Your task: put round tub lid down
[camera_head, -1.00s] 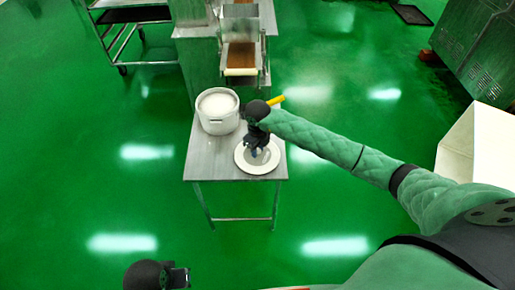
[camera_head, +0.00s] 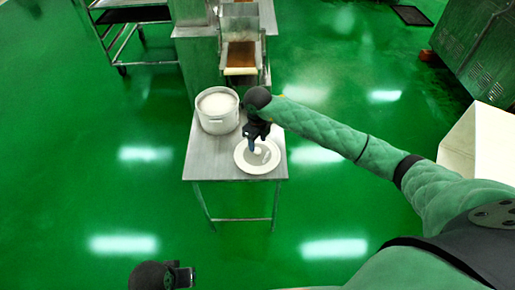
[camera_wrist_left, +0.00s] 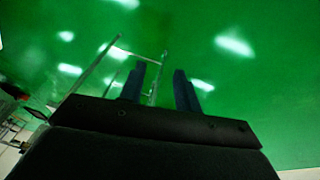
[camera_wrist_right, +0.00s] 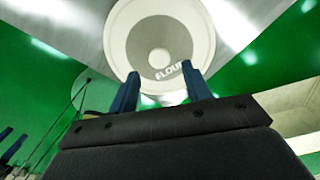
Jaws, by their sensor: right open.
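The round tub lid (camera_head: 243,165) is a white disc lying flat on the small metal table, in front of the tub. In the right wrist view the lid (camera_wrist_right: 160,42) shows a grey ring and the word FLOUR. The round white tub (camera_head: 218,122) stands behind and left of it, with white contents showing at its open top. My right gripper (camera_head: 252,147) is open and empty, over the lid's back edge in the head view. My left gripper (camera_wrist_left: 160,70) is open and empty, far from the lid; it shows at the bottom of the head view (camera_head: 188,277).
The metal table (camera_head: 205,168) has bare room left of the lid. A machine with a brown belt (camera_head: 241,55) stands behind it. A rack cart (camera_head: 130,30) is at the back left, and a large cabinet (camera_head: 480,50) at the right.

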